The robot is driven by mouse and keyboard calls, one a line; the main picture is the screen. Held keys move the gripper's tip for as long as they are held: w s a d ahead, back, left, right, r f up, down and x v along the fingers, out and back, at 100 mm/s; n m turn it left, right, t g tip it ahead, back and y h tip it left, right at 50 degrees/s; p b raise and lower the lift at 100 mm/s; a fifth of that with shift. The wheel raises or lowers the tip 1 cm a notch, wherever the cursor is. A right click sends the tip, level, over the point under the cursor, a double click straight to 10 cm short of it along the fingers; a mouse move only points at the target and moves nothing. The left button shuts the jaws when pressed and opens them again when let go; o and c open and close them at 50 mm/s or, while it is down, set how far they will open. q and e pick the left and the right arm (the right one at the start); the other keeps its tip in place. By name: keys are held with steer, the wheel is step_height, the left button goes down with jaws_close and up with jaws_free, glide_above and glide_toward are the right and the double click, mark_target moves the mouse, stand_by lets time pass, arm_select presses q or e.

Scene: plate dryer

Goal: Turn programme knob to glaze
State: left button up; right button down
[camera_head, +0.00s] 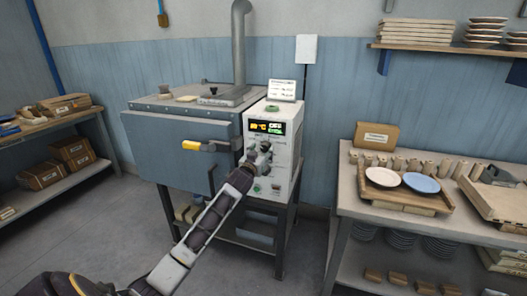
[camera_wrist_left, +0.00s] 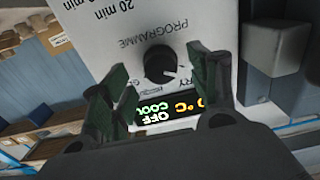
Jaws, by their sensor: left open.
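The programme knob (camera_wrist_left: 160,63) is round and black, under the inverted word PROGRAMME in the left wrist view. Its white mark points to the lower right, towards a partly hidden label ending in "RY". Another label beginning with "G" is mostly hidden at the lower left. My left gripper (camera_wrist_left: 157,76) is open, with one green-padded finger on each side of the knob; I cannot tell whether either touches it. In the head view my left gripper (camera_head: 250,158) is at the white control panel (camera_head: 284,158) and hides part of it. My right gripper is not in view.
A lit display (camera_head: 265,127) sits above the knobs. A workbench (camera_head: 345,200) with plates is at the right, and a shelf (camera_head: 55,125) with boxes at the left.

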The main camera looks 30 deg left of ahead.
arm_select(q)
steer(key=shift+x, duration=1.2)
steer(key=c, duration=1)
steer(key=shift+c, duration=0.2)
